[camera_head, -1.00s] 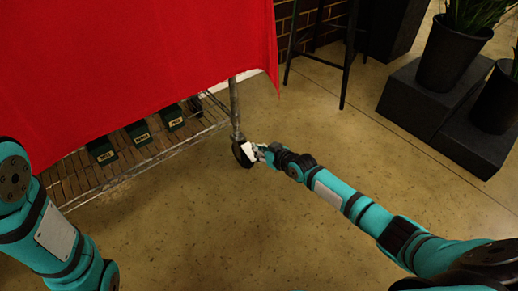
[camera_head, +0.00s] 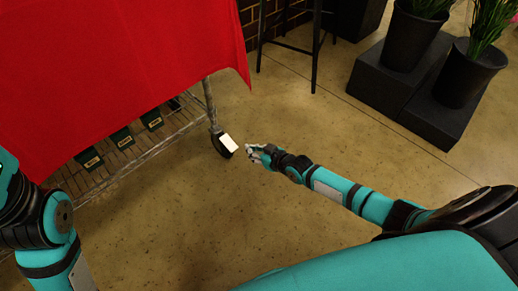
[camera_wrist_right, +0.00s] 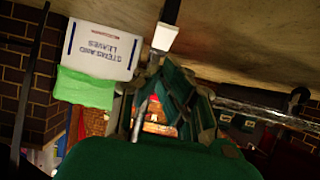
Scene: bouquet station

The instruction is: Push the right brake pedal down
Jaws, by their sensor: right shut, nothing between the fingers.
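The right brake pedal (camera_head: 229,143) is a small white plate on the black caster wheel (camera_head: 216,144) at the right front leg of the wire rack. In the right wrist view the white pedal (camera_wrist_right: 165,37) shows at the top, beyond the fingers. My right gripper (camera_head: 252,151) is low over the floor, just right of the pedal, with a small gap between them. Its fingers also show in the right wrist view (camera_wrist_right: 165,92); it is shut and empty. My left arm enters at the left, but its gripper is out of view.
A red cloth (camera_head: 120,70) hangs over the wire rack (camera_head: 140,150), whose low shelf holds labelled dark green boxes (camera_head: 122,138). A dark stool (camera_head: 315,45) and black plinths (camera_head: 385,80) with potted plants stand behind. The floor (camera_head: 190,215) in front is clear.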

